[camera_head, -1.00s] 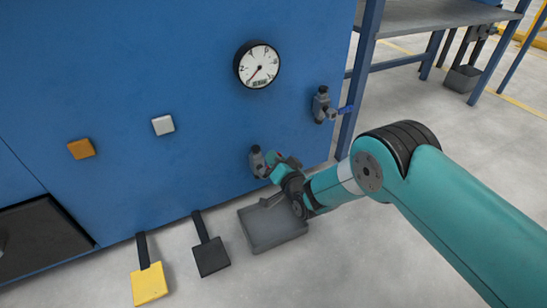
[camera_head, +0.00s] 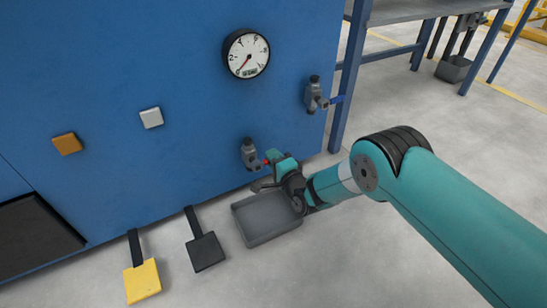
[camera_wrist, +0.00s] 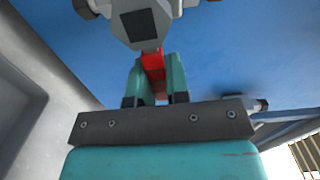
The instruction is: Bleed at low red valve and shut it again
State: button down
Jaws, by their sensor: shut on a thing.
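The low red valve has a grey body (camera_head: 249,154) on the lower right of the blue cabinet front. Its red lever (camera_head: 266,162) sticks out to the right towards my gripper (camera_head: 274,163). In the wrist view the valve body (camera_wrist: 140,22) is at the top, and the red lever (camera_wrist: 153,66) runs down between the teal fingers of my gripper (camera_wrist: 154,78). The fingers are shut on the lever.
A grey open tray (camera_head: 266,239) lies on the floor below the valve. A second valve (camera_head: 314,95) with a blue lever is higher right, near a table leg. Black (camera_head: 206,252) and yellow (camera_head: 142,282) pedals stand left of the tray.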

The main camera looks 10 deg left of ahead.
jog(key=shift+f+m, duration=0.3)
jog(key=shift+m, duration=0.1)
jog(key=c, duration=1.1)
grip_release()
jog(key=shift+r, duration=0.1)
jog(key=p+v, duration=1.7)
jog(key=shift+s+d, duration=0.15)
jog(key=shift+d, duration=0.1)
